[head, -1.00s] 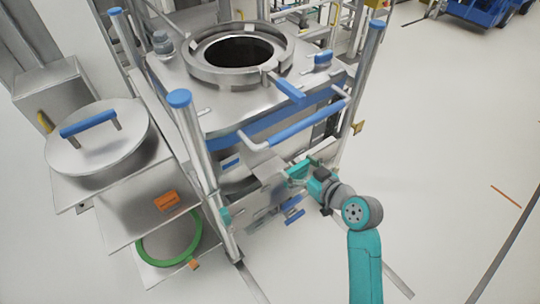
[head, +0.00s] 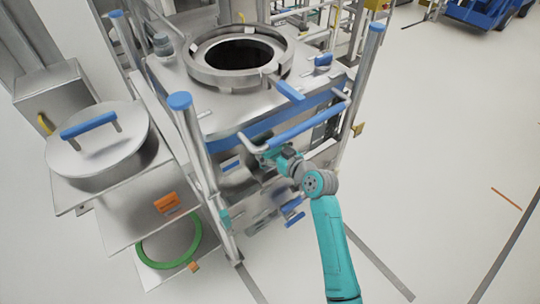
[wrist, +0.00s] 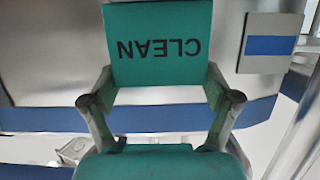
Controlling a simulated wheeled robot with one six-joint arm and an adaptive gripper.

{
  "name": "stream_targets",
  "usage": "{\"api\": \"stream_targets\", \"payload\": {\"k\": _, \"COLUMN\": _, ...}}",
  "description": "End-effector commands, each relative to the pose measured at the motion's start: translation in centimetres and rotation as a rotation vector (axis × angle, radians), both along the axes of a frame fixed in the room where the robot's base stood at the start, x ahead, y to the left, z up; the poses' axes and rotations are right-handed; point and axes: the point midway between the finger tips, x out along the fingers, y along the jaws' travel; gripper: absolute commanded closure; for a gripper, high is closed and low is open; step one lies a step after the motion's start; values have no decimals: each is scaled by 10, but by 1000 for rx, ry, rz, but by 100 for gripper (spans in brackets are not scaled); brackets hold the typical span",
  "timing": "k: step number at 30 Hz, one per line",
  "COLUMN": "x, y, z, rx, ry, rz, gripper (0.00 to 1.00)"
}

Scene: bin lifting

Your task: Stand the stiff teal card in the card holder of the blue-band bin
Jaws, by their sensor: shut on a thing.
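The stiff teal card (wrist: 160,42), marked CLEAN, is upside down in the wrist view. My gripper (wrist: 160,90) is shut on it, with one finger at each side of its near edge. In the head view my gripper (head: 270,155) is at the front of the blue-band bin (head: 185,82), just below the blue handle bar; the card there is small and partly hidden. The bin's blue band (wrist: 50,117) crosses the wrist view behind the fingers. I cannot make out the card holder; the card may cover it. Whether the card touches the bin front is unclear.
A small plate with a blue stripe (wrist: 264,45) is beside the card. A blue handle bar (head: 300,128) and a metal post (head: 195,140) stand close to my gripper. A lidded steel stand (head: 100,145) is at left.

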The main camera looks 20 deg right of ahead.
Motion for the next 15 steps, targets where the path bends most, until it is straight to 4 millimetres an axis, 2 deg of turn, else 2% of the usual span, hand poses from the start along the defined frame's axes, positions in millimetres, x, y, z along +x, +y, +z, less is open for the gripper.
{"api": "stream_targets", "payload": {"k": 6, "x": -1, "y": 0, "z": -29, "rx": 1, "ry": 4, "rz": 0, "gripper": 75}}
{"api": "stream_targets", "payload": {"k": 9, "x": 7, "y": 2, "z": -35, "rx": 0, "ry": 0, "rz": 0, "gripper": 75}}
{"api": "stream_targets", "payload": {"k": 15, "x": 7, "y": 2, "z": -36, "rx": 0, "ry": 1, "rz": 0, "gripper": 75}}
